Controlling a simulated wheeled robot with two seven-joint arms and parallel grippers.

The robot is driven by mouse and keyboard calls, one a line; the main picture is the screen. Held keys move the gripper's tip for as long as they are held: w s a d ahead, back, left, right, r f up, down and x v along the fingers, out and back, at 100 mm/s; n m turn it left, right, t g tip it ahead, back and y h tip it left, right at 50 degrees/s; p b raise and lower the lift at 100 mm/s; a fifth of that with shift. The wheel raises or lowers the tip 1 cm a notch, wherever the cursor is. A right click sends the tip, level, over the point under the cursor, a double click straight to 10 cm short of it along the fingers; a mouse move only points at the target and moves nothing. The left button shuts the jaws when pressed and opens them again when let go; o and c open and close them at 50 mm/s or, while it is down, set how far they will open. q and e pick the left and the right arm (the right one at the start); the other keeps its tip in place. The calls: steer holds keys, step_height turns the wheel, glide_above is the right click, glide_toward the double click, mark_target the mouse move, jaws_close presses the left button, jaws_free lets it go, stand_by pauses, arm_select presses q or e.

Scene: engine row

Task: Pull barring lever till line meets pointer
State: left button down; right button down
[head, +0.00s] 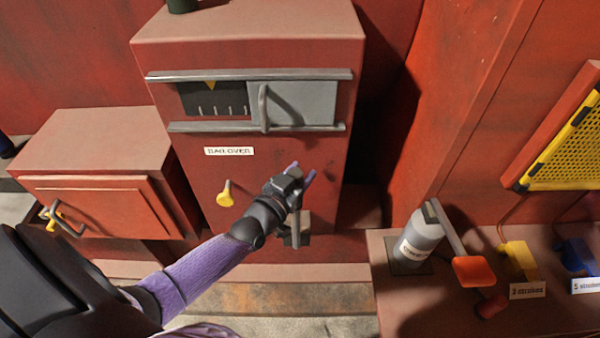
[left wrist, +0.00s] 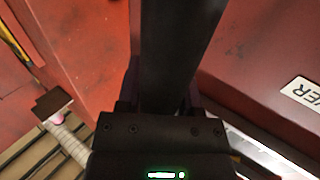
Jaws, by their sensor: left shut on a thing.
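The red engine cabinet (head: 190,160) stands in front of me with a "BAR OVER" label (head: 229,151). In its dark window (head: 230,97), a yellow pointer (head: 210,85) points down from the top edge, with several short white lines (head: 222,112) below it. A gap shows between pointer and lines. My left gripper (head: 300,177), with purple fingertips, is in front of the lower right of the cabinet. It is shut on a dark bar (left wrist: 178,45), apparently the barring lever, which runs between the fingers in the left wrist view. The gripper and forearm mostly hide it in the head view.
A grey sliding cover (head: 300,103) with a handle fills the window's right part. A yellow knob (head: 225,193) juts out left of my gripper. At right, a bench (head: 400,310) holds a grey bottle-shaped pump (head: 418,240) with an orange-ended lever (head: 474,270).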

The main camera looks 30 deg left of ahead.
stand_by(0.6)
arm_select(q)
steer(key=s+d+f+m+t+h+b, duration=0.1)
steer(key=s+d+f+m+t+b, duration=0.1)
steer(key=s+d+m+t+b, duration=0.2)
steer(key=s+d, duration=0.3)
steer(key=s, duration=0.4)
steer(key=shift+s+f+h+b, duration=0.3)
steer(key=shift+s+f+h, duration=0.1)
steer(key=shift+d, duration=0.1)
steer(key=shift+c, duration=1.3)
jaws_free()
steer(key=d+b+v, duration=0.1)
steer(key=v, duration=0.8)
steer(key=shift+s+a+f+b, duration=0.3)
steer(key=shift+s+a+b, duration=0.05)
steer(key=shift+a, duration=0.15)
